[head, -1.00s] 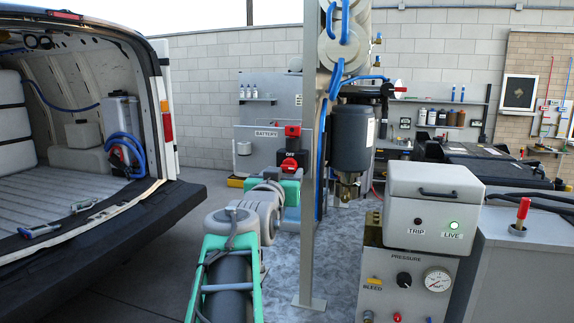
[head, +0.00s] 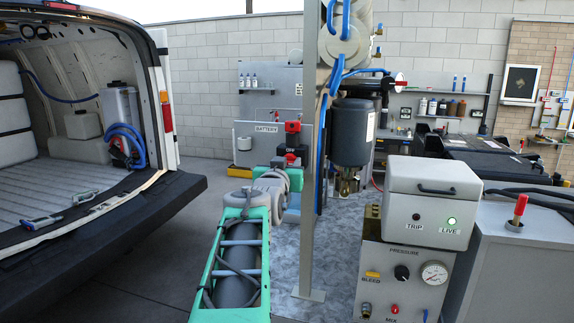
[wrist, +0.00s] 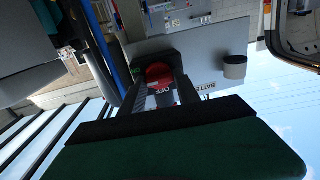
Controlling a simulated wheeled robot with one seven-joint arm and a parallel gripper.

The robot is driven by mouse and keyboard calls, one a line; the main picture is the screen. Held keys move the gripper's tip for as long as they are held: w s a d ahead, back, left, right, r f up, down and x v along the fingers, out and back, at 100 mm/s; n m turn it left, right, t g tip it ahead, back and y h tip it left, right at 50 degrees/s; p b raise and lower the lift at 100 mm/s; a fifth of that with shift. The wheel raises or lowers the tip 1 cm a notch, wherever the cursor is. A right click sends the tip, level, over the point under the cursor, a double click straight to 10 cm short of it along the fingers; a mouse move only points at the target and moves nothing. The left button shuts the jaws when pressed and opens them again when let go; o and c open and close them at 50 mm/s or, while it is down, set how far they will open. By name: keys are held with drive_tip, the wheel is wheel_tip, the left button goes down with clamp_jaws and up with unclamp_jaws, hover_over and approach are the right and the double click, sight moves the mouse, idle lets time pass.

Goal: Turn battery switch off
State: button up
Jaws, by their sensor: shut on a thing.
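The battery panel (head: 244,143) stands behind my arm, with a BATTERY label and a red switch part (head: 292,127) at its upper right. Below that is the red rotary switch knob (head: 289,158) on a black plate, mostly covered by my gripper (head: 289,163). In the wrist view the round red knob (wrist: 158,72) sits between the two fingers of my gripper (wrist: 160,82), which is shut on it. An OFF mark shows beside the knob, and a green mark lies on its other side. The knob's exact pointing is hard to tell.
A grey post (head: 307,220) stands close to the right of my arm. An open van (head: 120,225) is at left. A pressure box (head: 433,195) with TRIP and lit green LIVE lamps is at right. Open floor lies between van and arm.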

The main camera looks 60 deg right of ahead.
drive_tip(key=shift+s, duration=0.1)
clamp_jaws()
drive_tip(key=shift+f, duration=0.1)
drive_tip(key=n+b, duration=0.1)
drive_tip(key=n, duration=0.4)
drive_tip(key=n+g+b, duration=0.1)
drive_tip(key=n+b, duration=0.1)
drive_tip(key=n, duration=0.4)
drive_tip(key=n+g+b, duration=0.1)
drive_tip(key=n+b, duration=0.1)
drive_tip(key=n, duration=0.3)
drive_tip(key=shift+w+r+n+y, duration=0.25)
drive_tip(key=shift+w+n+y, duration=0.05)
drive_tip(key=shift+n, duration=0.1)
idle(0.3)
